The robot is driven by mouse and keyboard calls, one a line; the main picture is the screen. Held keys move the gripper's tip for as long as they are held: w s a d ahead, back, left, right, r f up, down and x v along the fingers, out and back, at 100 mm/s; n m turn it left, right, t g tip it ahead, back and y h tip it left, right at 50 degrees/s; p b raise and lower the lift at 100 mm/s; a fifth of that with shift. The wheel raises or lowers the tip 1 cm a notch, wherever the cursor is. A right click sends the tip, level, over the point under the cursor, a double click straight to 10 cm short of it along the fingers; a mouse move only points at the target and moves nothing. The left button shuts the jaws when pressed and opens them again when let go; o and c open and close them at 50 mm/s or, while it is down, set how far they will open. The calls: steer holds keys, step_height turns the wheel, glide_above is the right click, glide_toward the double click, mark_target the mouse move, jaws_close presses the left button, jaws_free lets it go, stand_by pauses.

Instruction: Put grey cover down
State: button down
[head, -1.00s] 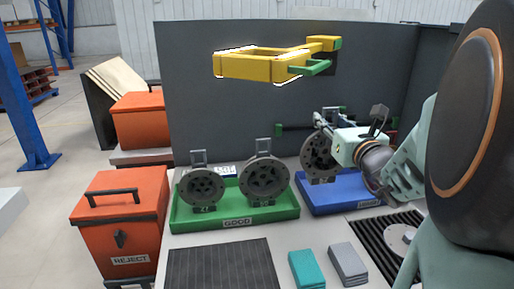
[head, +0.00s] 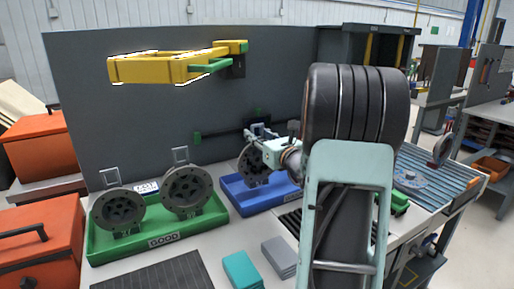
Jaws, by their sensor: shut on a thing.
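A round grey cover (head: 252,167) with dark holes is upright at the blue tray (head: 239,204), over its left part. My gripper (head: 258,134) is shut on this cover at its top, coming from the right. The gripper hides the cover's upper part and right edge. I cannot tell whether the cover's foot touches the tray floor. Two similar grey covers stand upright in the green tray marked GOOD, one on the left (head: 118,210) and one on the right (head: 187,189), each with a loop handle on top.
A yellow hook frame (head: 150,69) hangs above the bench before a dark panel (head: 95,120). Orange bins, including one at the lower left (head: 40,262), stand left. Teal (head: 242,270) and grey blocks (head: 279,257) lie in front.

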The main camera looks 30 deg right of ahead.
steer(key=shift+w+d+f+b, duration=0.1)
steer(key=shift+f+b, duration=0.4)
steer(key=shift+f, duration=0.4)
steer(key=shift+w+d+f+b, duration=0.1)
steer(key=shift+f+b, duration=0.4)
steer(key=shift+f, duration=0.4)
steer(key=shift+f, duration=0.2)
steer(key=c, duration=1.4)
jaws_free()
steer(key=shift+c, duration=0.2)
steer(key=shift+r, duration=0.1)
steer(key=shift+s+r, duration=0.1)
steer(key=shift+r, duration=0.05)
steer(key=s, duration=1.2)
steer(key=shift+a+p, duration=0.35)
steer(key=shift+p, duration=0.05)
steer(key=shift+w, duration=0.1)
